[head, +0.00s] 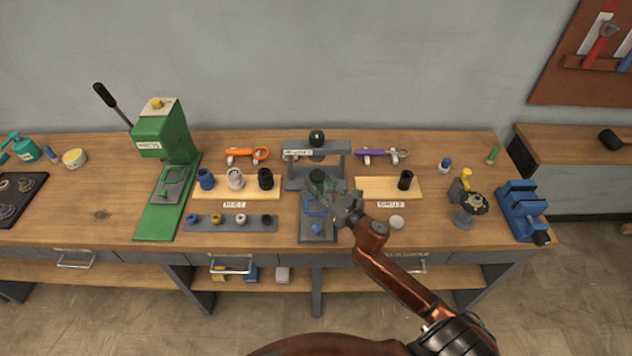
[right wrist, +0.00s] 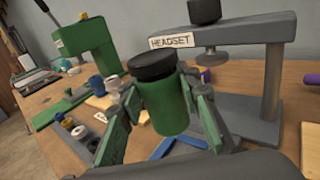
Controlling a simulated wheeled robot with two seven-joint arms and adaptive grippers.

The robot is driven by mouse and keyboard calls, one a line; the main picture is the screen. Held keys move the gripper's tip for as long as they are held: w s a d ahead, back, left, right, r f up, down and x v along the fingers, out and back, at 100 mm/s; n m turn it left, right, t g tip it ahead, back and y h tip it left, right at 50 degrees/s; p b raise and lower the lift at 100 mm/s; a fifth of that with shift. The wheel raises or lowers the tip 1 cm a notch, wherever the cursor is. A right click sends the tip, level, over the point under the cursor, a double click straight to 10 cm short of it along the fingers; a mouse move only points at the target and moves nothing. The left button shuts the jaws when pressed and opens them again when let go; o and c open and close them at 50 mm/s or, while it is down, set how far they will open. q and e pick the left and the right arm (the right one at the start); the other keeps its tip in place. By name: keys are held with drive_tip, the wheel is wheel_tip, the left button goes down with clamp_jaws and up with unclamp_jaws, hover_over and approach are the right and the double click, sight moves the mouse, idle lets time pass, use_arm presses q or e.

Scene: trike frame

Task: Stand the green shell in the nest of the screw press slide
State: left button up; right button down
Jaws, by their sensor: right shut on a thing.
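The green shell (right wrist: 168,105), an upright cylinder with a black top, is between the fingers of my right gripper (right wrist: 165,115) in the right wrist view. The gripper is shut on it. In the head view the right gripper (head: 332,200) is over the screw press slide (head: 317,236), and the shell's dark top (head: 317,175) shows in front of the press. The grey screw press (head: 297,172) has a HEADSET label and a black knob. Blue parts (head: 316,206) show on the slide below the gripper. The nest is hidden by the shell and fingers. My left gripper is not in view.
A green lever press (head: 165,140) stands left. Wooden boards hold dark and pale cups (head: 235,180) left and a black cup (head: 405,180) right of the press. A grey strip of small parts (head: 229,223) lies front left. A blue vise (head: 520,210) is at the right end.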

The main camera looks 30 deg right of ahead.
drive_tip(key=shift+f+b, duration=0.65)
drive_tip(key=shift+f, duration=0.1)
drive_tip(key=shift+f+b, duration=1.65)
drive_tip(key=shift+f, duration=0.4)
drive_tip(key=shift+f+b, duration=0.7)
drive_tip(key=shift+f, duration=0.25)
drive_tip(key=c, duration=1.5)
unclamp_jaws()
drive_tip(key=shift+o, duration=0.7)
drive_tip(key=shift+s+f, duration=0.1)
drive_tip(key=s, duration=0.8)
drive_tip(key=s+d, duration=0.1)
drive_tip(key=s, duration=0.2)
drive_tip(key=shift+s, duration=0.4)
drive_tip(key=shift+d, duration=0.1)
